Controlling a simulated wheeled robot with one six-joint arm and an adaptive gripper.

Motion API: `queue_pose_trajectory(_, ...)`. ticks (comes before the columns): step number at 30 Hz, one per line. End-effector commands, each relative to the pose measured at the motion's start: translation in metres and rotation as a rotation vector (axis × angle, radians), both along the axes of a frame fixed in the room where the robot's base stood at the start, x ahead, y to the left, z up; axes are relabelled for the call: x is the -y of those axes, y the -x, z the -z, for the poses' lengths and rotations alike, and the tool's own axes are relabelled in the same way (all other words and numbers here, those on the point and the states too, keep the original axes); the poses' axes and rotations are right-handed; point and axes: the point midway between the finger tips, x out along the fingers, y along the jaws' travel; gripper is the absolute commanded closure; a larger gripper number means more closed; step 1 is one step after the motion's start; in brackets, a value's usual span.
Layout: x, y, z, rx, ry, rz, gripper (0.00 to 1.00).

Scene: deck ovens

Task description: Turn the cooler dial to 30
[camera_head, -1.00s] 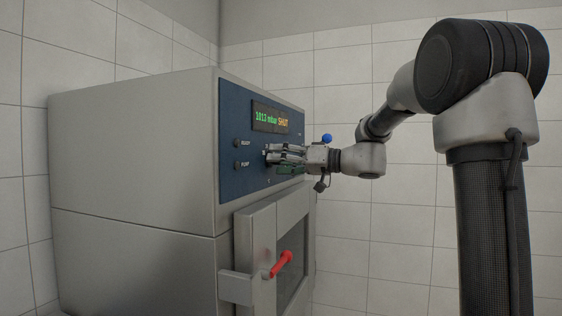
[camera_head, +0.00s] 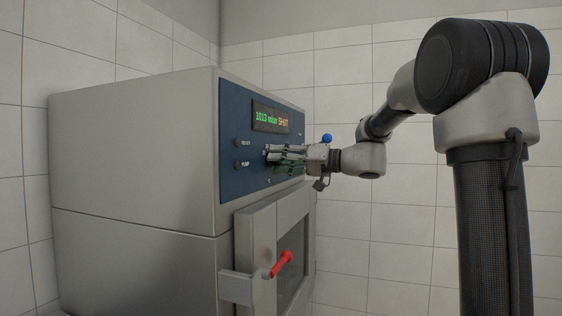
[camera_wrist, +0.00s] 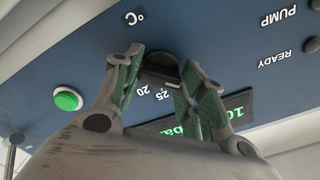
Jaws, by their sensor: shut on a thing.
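The cooler dial (camera_wrist: 160,62) is a dark round knob on the blue control panel (camera_head: 233,183), seen in the wrist view. My gripper (camera_wrist: 165,70) has its two green-padded fingers on either side of the dial and is shut on it. The printed numbers 20 and 25 and a °C sign show beside the dial. The rest of the scale is hidden by the fingers, and I cannot read the pointer. In the head view my gripper (camera_head: 271,153) is at the panel below the display and covers the dial.
The display (camera_head: 271,118) reads 1013 mbar SHUT. READY and PUMP indicators sit left of the gripper in the head view. A green button (camera_wrist: 67,98) is near the dial. Below the panel is a door with a red handle (camera_head: 281,264). Tiled walls stand behind.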

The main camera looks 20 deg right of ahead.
Motion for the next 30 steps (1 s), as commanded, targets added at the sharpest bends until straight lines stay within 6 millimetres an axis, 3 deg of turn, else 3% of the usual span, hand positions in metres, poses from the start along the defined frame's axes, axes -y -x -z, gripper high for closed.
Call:
queue_pose_trajectory(15, 0.0005, -0.0003, 0.0002, -0.305, -0.222, 0.001, 0.83)
queue_pose_trajectory(30, 0.0006, -0.0003, 0.0002, -0.405, -0.294, 0.001, 0.83)
